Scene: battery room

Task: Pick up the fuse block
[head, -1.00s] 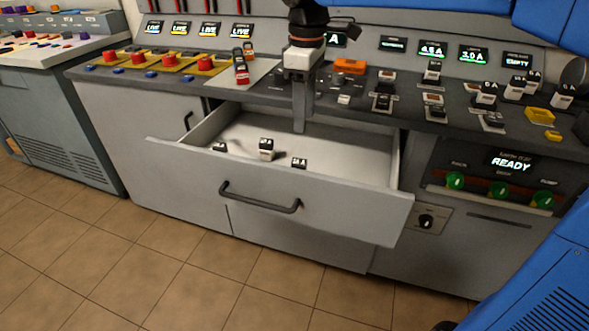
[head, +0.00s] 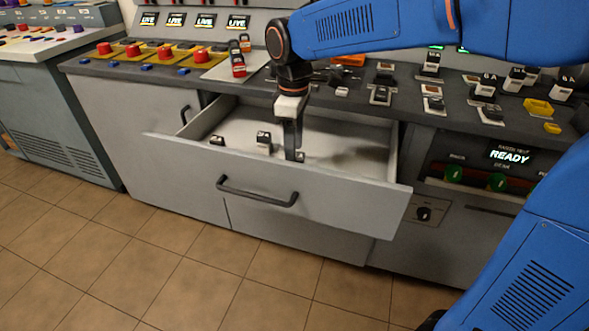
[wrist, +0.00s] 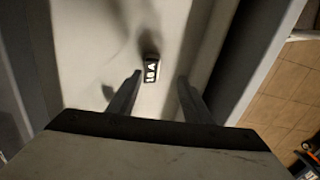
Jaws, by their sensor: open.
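My gripper points down inside the drawer at the right block. In the wrist view a black block with a white label (wrist: 151,70) lies on the pale drawer floor. My open fingers (wrist: 158,92) are on either side of its line, with the block a little beyond the tips. Nothing is between the fingers that I can see as gripped.
The console top (head: 440,105) above holds other blocks, yellow parts and red buttons (head: 152,56). The drawer floor right of my gripper is bare.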

